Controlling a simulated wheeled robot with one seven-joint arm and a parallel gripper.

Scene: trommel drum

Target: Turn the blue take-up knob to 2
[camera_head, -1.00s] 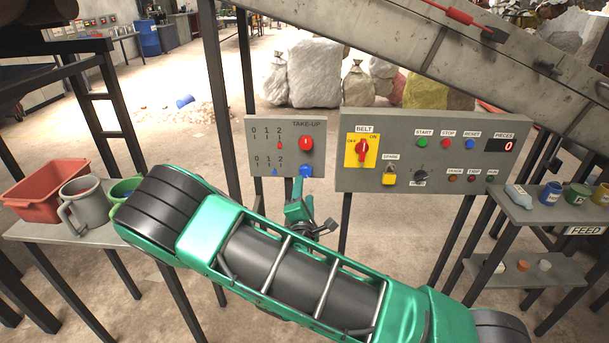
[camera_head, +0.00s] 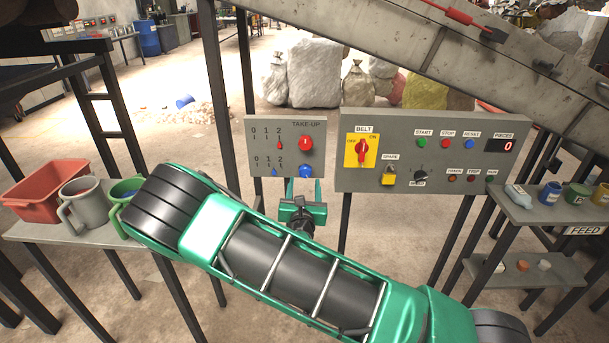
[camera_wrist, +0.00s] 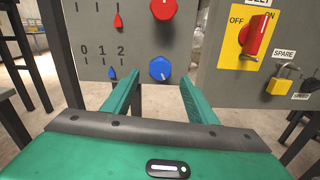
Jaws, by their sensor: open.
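The blue take-up knob (camera_head: 306,171) is at the lower right of the take-up panel (camera_head: 262,126), under the red knob (camera_head: 306,143). In the wrist view the blue knob (camera_wrist: 161,68) lies ahead, between the lines of my fingers. The blue pointer (camera_wrist: 112,73) stands between 1 and 2 on the lower scale. The red pointer (camera_wrist: 118,20) stands at about 2 on the upper scale. My gripper (camera_head: 304,184) is open and empty, its fingers pointing at the panel just below the blue knob. The fingers appear apart from the knob.
The belt panel (camera_head: 430,184) stands close on the right, with a red switch (camera_head: 362,152) and a padlock (camera_head: 389,177). Dark posts (camera_head: 222,110) stand left of the take-up panel. Mugs and a red bin (camera_head: 45,185) sit on a left shelf.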

